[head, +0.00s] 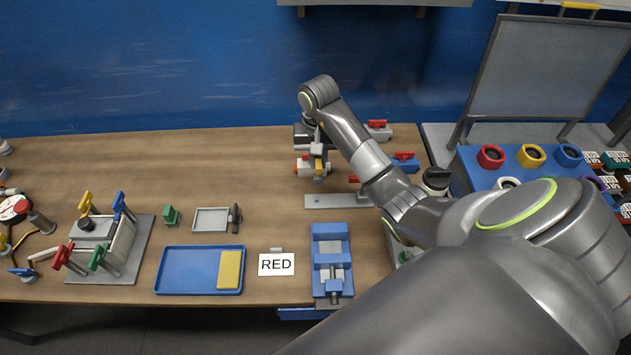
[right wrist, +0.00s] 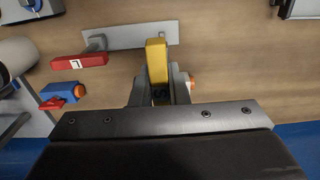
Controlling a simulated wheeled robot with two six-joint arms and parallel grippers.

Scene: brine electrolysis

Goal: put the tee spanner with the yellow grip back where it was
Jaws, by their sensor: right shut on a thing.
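The tee spanner with the yellow grip (right wrist: 157,62) is held between the fingers of my right gripper (right wrist: 160,92). In the right wrist view its grip reaches over the near edge of a grey plate (right wrist: 122,37); I cannot tell whether the spanner touches the plate. In the head view my right gripper (head: 319,158) points down just behind the same plate (head: 335,201), with a bit of the yellow grip showing below it. The shank is hidden. A tee spanner with a red grip (right wrist: 80,61) stands at the plate. My left gripper is not in view.
Valve-like parts with red handles (head: 404,156) lie close to the right of my gripper. A blue vise (head: 331,246), a RED card (head: 276,264) and a blue tray (head: 178,287) are nearer the front. The table left of the plate, towards the back, is clear.

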